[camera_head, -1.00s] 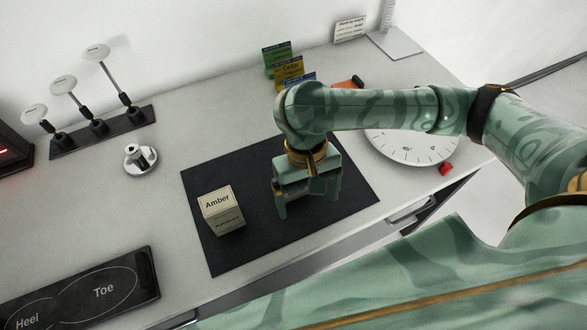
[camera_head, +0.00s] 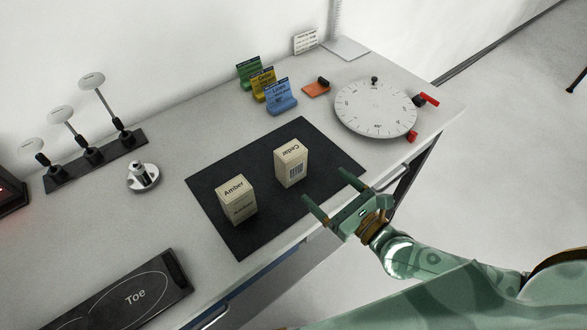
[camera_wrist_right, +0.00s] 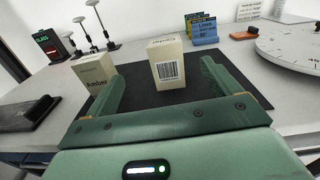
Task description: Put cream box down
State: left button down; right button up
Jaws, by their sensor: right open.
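Two cream boxes stand upright and apart on the black mat (camera_head: 233,173). The one labelled Amber (camera_head: 237,201) is on the left, and the one labelled Cedar (camera_head: 290,163) is on the right with a barcode on its side. My right gripper (camera_head: 329,192) is open and empty at the front edge of the mat, apart from both boxes. In the right wrist view the Cedar box (camera_wrist_right: 167,64) stands ahead between the open fingers, and the Amber box (camera_wrist_right: 96,73) is partly hidden by the left finger. My left gripper is not in view.
A white round dial turntable (camera_head: 375,110) with red parts sits at the right. Green, yellow and blue cards (camera_head: 281,97) stand behind the mat. Several white discs on stalks (camera_head: 91,82) and a metal weight (camera_head: 142,177) are at the left. A dark Toe panel (camera_head: 135,295) lies at the front left.

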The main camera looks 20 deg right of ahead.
send_near(285, 146)
jog(key=x, duration=0.5)
jog(key=shift+m, duration=0.3)
jog(key=x, duration=0.5)
jog(key=shift+d+f, duration=0.1)
jog(key=shift+f, duration=0.3)
jog(key=shift+r, duration=0.1)
jog(key=c, duration=1.3)
